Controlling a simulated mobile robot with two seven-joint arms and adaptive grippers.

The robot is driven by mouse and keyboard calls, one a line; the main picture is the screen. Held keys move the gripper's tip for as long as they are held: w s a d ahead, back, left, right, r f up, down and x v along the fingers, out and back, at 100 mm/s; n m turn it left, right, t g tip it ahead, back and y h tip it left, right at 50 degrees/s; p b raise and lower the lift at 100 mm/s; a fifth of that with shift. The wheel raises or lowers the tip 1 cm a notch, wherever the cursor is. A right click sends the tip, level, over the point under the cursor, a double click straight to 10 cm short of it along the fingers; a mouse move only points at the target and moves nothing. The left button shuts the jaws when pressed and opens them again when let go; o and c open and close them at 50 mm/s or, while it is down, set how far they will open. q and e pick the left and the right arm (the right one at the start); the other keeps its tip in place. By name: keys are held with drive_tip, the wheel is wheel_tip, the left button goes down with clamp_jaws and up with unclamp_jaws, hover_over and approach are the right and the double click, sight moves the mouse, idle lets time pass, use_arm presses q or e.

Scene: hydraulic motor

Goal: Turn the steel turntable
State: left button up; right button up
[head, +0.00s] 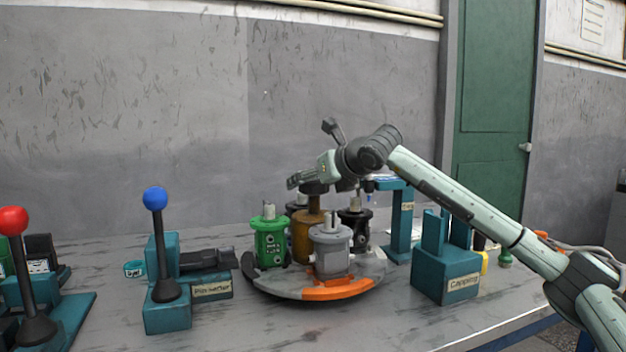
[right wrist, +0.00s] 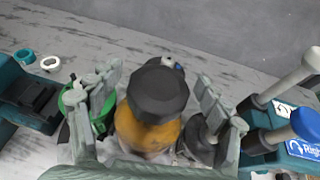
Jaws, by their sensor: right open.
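The steel turntable (head: 275,287) is a round grey disc with an orange segment on its near rim, standing on the bench. A brown centre post (head: 306,235) rises from it. Around the post stand a green motor (head: 270,240), a grey motor (head: 331,248) and dark ones behind. My right gripper (head: 318,184) is over the top of the post. In the right wrist view, its open fingers (right wrist: 158,98) are on either side of the post's dark faceted knob (right wrist: 158,90), with gaps visible. Contact cannot be told. My left gripper is not in view.
A blue-knobbed lever (head: 155,200) and a pin-setter block (head: 212,288) stand left of the turntable. A red-knobbed lever (head: 14,222) is at far left. The teal capping block (head: 446,272) stands close on the right. Bare bench lies in front.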

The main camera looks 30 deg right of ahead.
drive_tip(key=shift+w, duration=0.1)
drive_tip(key=c, duration=1.7)
drive_tip(key=shift+d+f+b, duration=0.1)
drive_tip(key=shift+f+b, duration=0.05)
drive_tip(key=shift+b, duration=0.15)
drive_tip(key=shift+n+y+b, duration=0.3)
drive_tip(key=shift+b, duration=0.2)
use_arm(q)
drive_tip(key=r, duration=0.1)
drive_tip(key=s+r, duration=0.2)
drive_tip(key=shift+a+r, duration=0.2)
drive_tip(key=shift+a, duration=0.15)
use_arm(e)
drive_tip(key=o, duration=1.7)
drive_tip(key=v, duration=1.2)
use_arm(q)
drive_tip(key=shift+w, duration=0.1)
